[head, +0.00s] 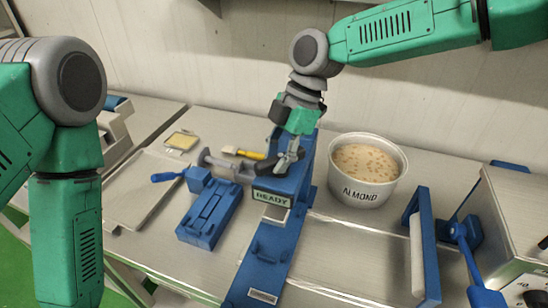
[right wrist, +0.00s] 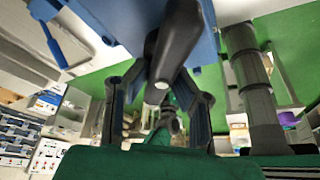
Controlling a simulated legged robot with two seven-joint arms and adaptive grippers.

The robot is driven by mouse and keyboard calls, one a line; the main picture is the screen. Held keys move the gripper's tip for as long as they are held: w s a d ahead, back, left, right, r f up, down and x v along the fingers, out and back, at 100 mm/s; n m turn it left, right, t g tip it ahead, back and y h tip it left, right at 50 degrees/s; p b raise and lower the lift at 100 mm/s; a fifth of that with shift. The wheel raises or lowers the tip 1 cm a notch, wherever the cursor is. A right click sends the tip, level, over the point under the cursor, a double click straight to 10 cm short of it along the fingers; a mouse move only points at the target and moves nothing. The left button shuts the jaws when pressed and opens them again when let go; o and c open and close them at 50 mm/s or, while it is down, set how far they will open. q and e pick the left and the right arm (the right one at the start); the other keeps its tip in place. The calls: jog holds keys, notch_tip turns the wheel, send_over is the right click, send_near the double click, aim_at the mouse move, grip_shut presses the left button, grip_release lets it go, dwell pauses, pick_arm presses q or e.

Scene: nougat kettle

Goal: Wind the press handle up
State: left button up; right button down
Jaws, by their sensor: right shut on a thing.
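The blue press (head: 297,187) stands mid-bench with a READY sign on its front. Its dark press handle (head: 266,167) sticks out near the top, partly hidden by my right gripper (head: 287,160). In the right wrist view the handle (right wrist: 172,50) is a thick black grip with a pale end, lying between the two fingers of the right gripper (right wrist: 160,100). The right gripper is shut on it. My left arm hangs at the left of the head view, its gripper out of sight.
A white ALMOND tub (head: 362,194) stands right of the press. A blue mould block (head: 207,222), a grey cylinder (head: 222,165) and a yellow-handled brush (head: 245,153) lie left of it. Blue-framed equipment (head: 427,235) and a metal box (head: 515,230) stand at the right.

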jog(key=shift+w+d+r, duration=0.1)
jog(key=shift+w+r, duration=0.1)
jog(key=shift+w, duration=0.1)
jog(key=c, duration=1.4)
grip_release()
jog(key=shift+d+f, duration=0.1)
jog(key=shift+f, duration=0.05)
jog(key=shift+d+r, duration=0.15)
jog(key=shift+r, duration=0.15)
jog(key=v, duration=1)
jog(key=shift+w+d+r, duration=0.1)
jog(key=shift+w, duration=0.15)
jog(key=shift+w+d+r, duration=0.15)
jog(key=shift+d+r, duration=0.1)
jog(key=shift+r, duration=0.15)
